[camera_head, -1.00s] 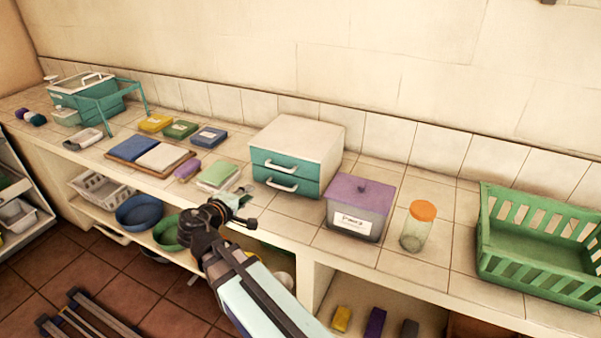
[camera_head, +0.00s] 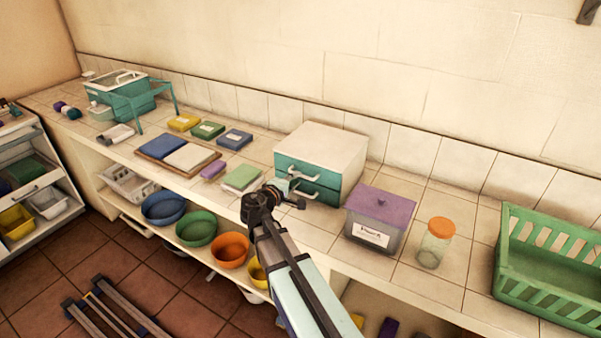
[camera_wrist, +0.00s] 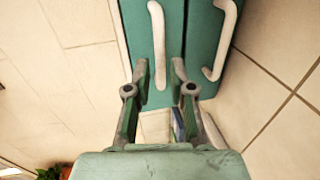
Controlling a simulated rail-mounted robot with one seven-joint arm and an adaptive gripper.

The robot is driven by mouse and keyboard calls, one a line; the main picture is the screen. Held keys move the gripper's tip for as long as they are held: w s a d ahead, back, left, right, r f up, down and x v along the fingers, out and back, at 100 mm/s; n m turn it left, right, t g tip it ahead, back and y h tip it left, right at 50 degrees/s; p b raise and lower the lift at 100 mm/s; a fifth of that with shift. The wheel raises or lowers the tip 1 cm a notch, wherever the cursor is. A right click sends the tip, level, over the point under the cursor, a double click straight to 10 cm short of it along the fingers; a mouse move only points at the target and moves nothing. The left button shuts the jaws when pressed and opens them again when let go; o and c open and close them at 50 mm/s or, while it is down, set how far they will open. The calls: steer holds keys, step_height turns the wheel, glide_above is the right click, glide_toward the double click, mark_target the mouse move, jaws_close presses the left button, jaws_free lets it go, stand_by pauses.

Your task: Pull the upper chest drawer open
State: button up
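The small chest (camera_head: 330,144) has a cream top and two teal drawers with white handles, and stands on the tiled counter. Both drawers look closed. The upper drawer (camera_head: 313,172) is above the lower drawer (camera_head: 325,194). My gripper (camera_head: 288,186) is at the left part of the chest front. In the wrist view, turned sideways, my gripper (camera_wrist: 165,80) is open, its fingers apart. The upper drawer handle (camera_wrist: 157,40) runs down so that its near end lies between the fingers, without clear contact. The lower drawer handle (camera_wrist: 220,45) is to the right, outside them.
A purple-lidded box (camera_head: 380,215) and an orange-lidded jar (camera_head: 435,243) stand right of the chest. A green basket (camera_head: 550,265) is farther right. A green-and-white box (camera_head: 242,179) lies left of my gripper. Bowls (camera_head: 196,229) sit on the shelf below.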

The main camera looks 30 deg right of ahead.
steer(key=shift+p+x, duration=0.45)
steer(key=shift+x, duration=1.7)
jaws_close()
